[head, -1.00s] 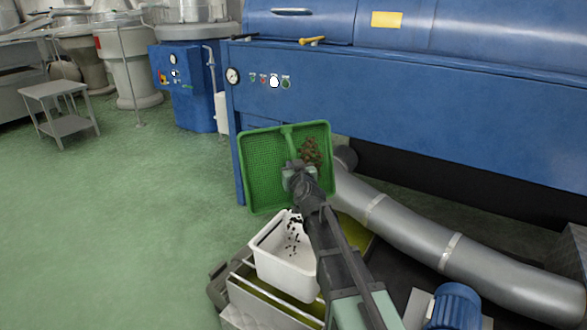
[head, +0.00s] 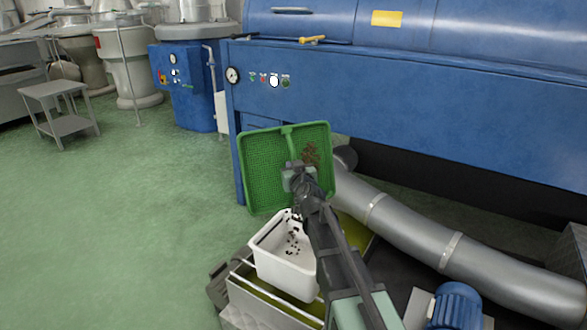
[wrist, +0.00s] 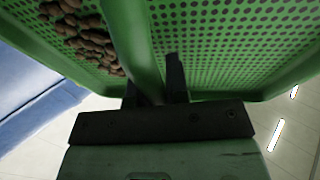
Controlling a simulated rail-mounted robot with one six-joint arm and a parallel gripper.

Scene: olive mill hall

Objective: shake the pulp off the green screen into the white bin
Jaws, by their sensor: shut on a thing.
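The green screen (head: 262,172) is a shallow perforated tray with a central bar, tilted steeply above the white bin (head: 284,272). My gripper (head: 296,170) is shut on the screen at its central bar, which also shows in the wrist view (wrist: 150,90). A patch of brown pulp (head: 311,154) clings to the screen right of the bar. In the wrist view brown lumps of pulp (wrist: 88,38) sit at the upper left. Several dark bits lie or fall inside the bin. My arm hides the bin's right side.
The blue machine (head: 420,105) stands close behind the screen. A grey pipe (head: 410,225) runs to the right of the bin, with a blue motor (head: 455,305) at the lower right. The green floor at left is open.

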